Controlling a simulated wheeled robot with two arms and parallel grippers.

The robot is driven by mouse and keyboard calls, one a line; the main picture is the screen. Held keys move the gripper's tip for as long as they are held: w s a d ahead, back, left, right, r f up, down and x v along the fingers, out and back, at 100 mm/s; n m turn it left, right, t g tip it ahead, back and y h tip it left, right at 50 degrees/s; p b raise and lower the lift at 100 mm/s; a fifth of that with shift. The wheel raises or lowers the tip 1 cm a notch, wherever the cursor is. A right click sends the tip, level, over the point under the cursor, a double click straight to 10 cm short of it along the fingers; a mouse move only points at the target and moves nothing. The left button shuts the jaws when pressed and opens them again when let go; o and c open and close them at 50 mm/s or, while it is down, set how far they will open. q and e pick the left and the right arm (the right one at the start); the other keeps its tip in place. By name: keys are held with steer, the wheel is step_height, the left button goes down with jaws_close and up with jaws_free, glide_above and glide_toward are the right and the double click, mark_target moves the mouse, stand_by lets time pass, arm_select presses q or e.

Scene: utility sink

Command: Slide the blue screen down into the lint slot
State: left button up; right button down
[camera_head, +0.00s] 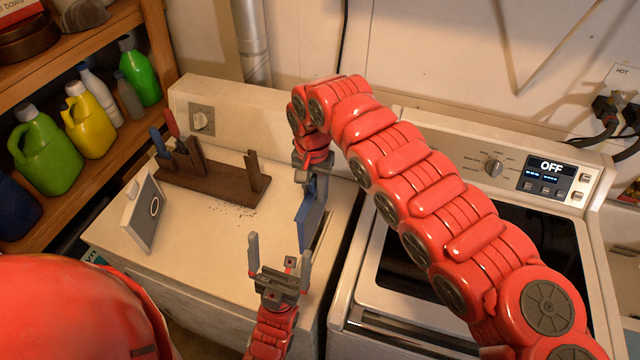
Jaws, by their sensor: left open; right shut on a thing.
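The blue screen (310,213) is held upright near the right edge of the white machine top. My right gripper (309,176) is shut on its upper part, its arm arching in from the right. The lint slot (322,232) shows as a dark line just right of the screen's lower part. Whether the screen's lower edge is inside the slot I cannot tell. My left gripper (280,246) is open and empty, fingers pointing up, to the lower left of the screen and apart from it in the picture.
A wooden rack (215,187) with blue and red handled tools stands at the back of the machine top. A white panel with a ring mark (145,214) stands at the left edge. Shelves with bottles (88,125) are left; a second machine (400,262) is right.

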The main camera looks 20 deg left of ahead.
mark_target(315, 210)
steer(key=shift+d, duration=0.2)
steer(key=shift+w+f+b, duration=0.1)
steer(key=shift+f+b, duration=0.05)
steer(key=shift+b, duration=0.35)
steer(key=shift+f+b, duration=1.45)
steer(key=shift+f, duration=1.25)
steer(key=shift+b, duration=0.7)
steer(key=shift+s+f+b, duration=0.3)
steer(key=shift+f+b, duration=0.35)
steer(key=shift+f, duration=0.3)
steer(key=shift+s+r, duration=0.1)
steer(key=shift+r, duration=0.05)
steer(key=shift+r, duration=0.35)
steer(key=shift+w+b, duration=0.2)
steer(key=shift+b, duration=0.5)
